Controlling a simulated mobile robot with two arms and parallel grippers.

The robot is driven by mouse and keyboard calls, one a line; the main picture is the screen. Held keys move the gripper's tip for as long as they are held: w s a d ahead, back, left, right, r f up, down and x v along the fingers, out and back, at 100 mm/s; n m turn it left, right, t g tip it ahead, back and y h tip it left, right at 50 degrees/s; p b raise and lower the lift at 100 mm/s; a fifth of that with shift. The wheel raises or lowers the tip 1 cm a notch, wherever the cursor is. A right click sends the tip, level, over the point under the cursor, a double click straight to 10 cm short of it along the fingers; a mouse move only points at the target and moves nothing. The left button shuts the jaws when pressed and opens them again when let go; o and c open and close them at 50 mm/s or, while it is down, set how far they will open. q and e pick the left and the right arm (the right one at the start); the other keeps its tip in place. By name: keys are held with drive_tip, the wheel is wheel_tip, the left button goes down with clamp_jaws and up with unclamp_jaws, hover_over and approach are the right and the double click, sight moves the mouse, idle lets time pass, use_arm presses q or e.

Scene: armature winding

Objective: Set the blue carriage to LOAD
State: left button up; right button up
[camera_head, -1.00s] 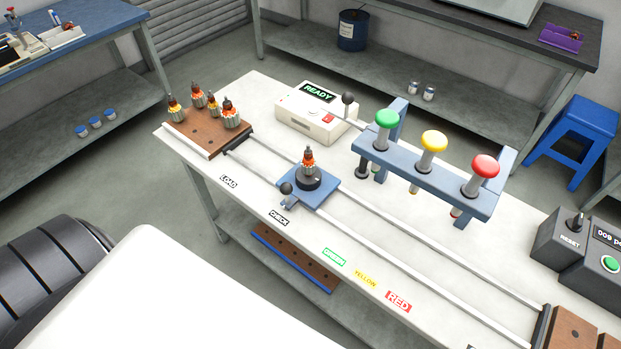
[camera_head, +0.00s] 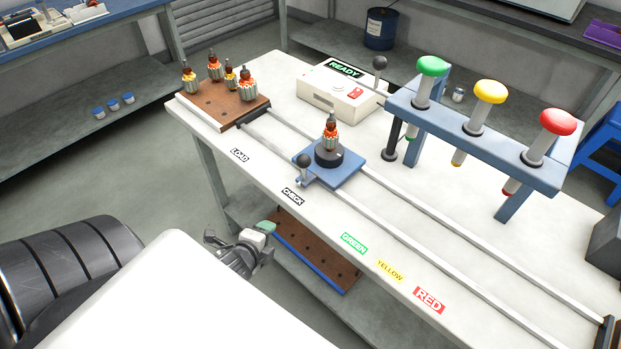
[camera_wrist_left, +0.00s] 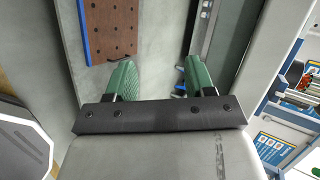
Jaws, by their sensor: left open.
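The blue carriage (camera_head: 350,180) sits on the two rails, beside the CHECK label (camera_head: 293,197). It carries a dark round holder with one orange-wound armature (camera_head: 331,132) standing upright. A black ball-topped handle (camera_head: 303,162) sticks up at its front corner. The LOAD label (camera_head: 240,156) is further left along the table's front edge. My left gripper (camera_head: 266,228) is in front of the table, apart from the carriage and its handle. In the left wrist view its green fingers (camera_wrist_left: 161,78) are spread with nothing between them. My right gripper is in neither current view.
A brown board (camera_head: 222,104) with several armatures stands at the rails' left end. A white READY box (camera_head: 341,92) and a blue frame with green, yellow and red plungers (camera_head: 470,125) stand behind the rails. A perforated board (camera_head: 300,247) lies on the lower shelf.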

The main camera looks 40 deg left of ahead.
sight(310, 176)
use_arm(q)
drive_tip(key=r+m+t+b, duration=0.1)
drive_tip(key=r+m, duration=0.1)
drive_tip(key=r, duration=0.1)
drive_tip(key=w+r+m+t, duration=0.1)
drive_tip(key=r+m, duration=0.1)
drive_tip(key=r, duration=0.2)
drive_tip(key=w+r+m+t+b, duration=0.1)
drive_tip(key=r, duration=0.3)
drive_tip(key=shift+w+d+m+t+b, duration=0.15)
drive_tip(key=shift+d+m+t+b, duration=0.1)
drive_tip(key=shift+m+t+b, duration=0.15)
drive_tip(key=w+d+r+m+h, duration=0.1)
drive_tip(key=w+m+h, duration=0.2)
drive_tip(key=m, duration=0.3)
drive_tip(key=w+d+r+m+t+h+p, duration=0.1)
drive_tip(key=w+r+m+h, duration=0.1)
drive_tip(key=w+m, duration=0.3)
drive_tip(key=w+d+r+m+t+h, duration=0.1)
drive_tip(key=w+r+m+h, duration=0.1)
drive_tip(key=m, duration=0.5)
drive_tip(key=shift+w+d+m+h+p, duration=0.15)
drive_tip(key=shift+w+m+h+p, duration=0.2)
drive_tip(key=shift+w+h, duration=0.5)
use_arm(e)
wheel_tip(310, 176, down, 2)
drive_tip(key=shift+f, duration=0.1)
use_arm(q)
drive_tip(key=shift+c, duration=0.2)
clamp_jaws()
